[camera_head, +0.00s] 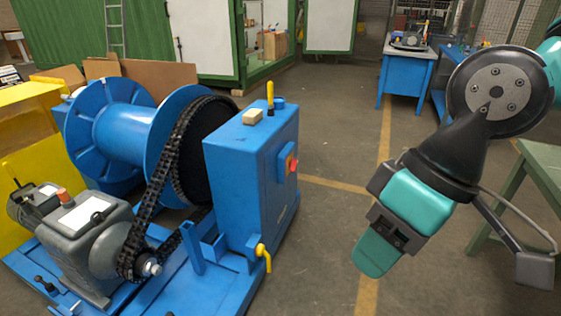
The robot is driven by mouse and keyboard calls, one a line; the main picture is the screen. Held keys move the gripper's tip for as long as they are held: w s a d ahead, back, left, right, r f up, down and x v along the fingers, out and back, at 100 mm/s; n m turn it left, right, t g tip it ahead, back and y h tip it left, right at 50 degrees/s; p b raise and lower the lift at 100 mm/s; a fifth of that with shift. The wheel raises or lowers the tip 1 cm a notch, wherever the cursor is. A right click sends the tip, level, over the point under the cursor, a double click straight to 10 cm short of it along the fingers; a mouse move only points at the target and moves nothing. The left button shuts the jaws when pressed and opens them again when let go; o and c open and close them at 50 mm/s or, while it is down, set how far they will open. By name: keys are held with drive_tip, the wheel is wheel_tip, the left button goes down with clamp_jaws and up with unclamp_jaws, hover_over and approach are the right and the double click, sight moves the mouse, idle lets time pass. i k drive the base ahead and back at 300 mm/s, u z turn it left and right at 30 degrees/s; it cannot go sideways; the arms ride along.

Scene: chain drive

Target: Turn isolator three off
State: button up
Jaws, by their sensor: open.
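I cannot tell which control is numbered three. My gripper (376,256) is open and points down, right of the cabinet and apart from it. It is seen mostly from one side, and nothing shows in it.
Left of the cabinet are a chain (160,180), a blue drum (130,130) and a grey motor gearbox (85,235). A green table (540,165) stands at right. Floor between the cabinet and my gripper is clear. A blue workbench (405,75) stands farther back.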

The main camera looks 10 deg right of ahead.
sight(292, 164)
drive_tip(key=k, duration=0.45)
drive_tip(key=z, duration=0.6)
drive_tip(key=i, duration=1.65)
drive_tip(key=u, duration=0.6)
